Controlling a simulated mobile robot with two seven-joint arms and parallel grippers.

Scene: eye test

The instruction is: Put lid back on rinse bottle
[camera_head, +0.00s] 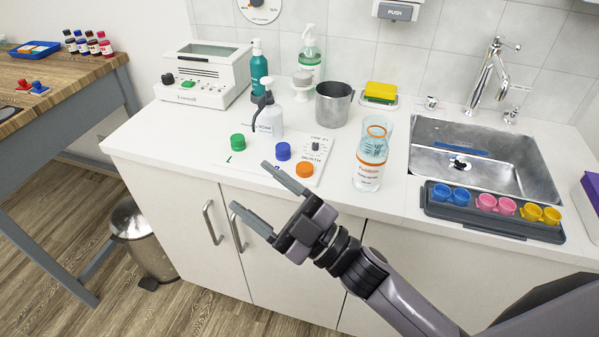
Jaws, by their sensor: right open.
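A clear bottle (369,172) with an orange-and-white label stands upright on the white counter. An orange ring shows near its top, and I see no lid on it. Three lids lie on or beside a white printed mat left of the bottle: a green lid (237,141), a blue lid (283,151) and an orange lid (305,169). The orange lid is closest to the bottle. My right gripper (250,187) is open and empty, in front of the counter edge, with its fingers pointing left, below the lids in the picture. My left gripper is not in view.
A metal beaker (333,104), a white pump bottle (268,118) and a white device (203,75) stand behind the lids. Right of the bottle are a sink (440,135) and a dark tray (440,210) of coloured cups. A metal bin (140,235) stands on the floor.

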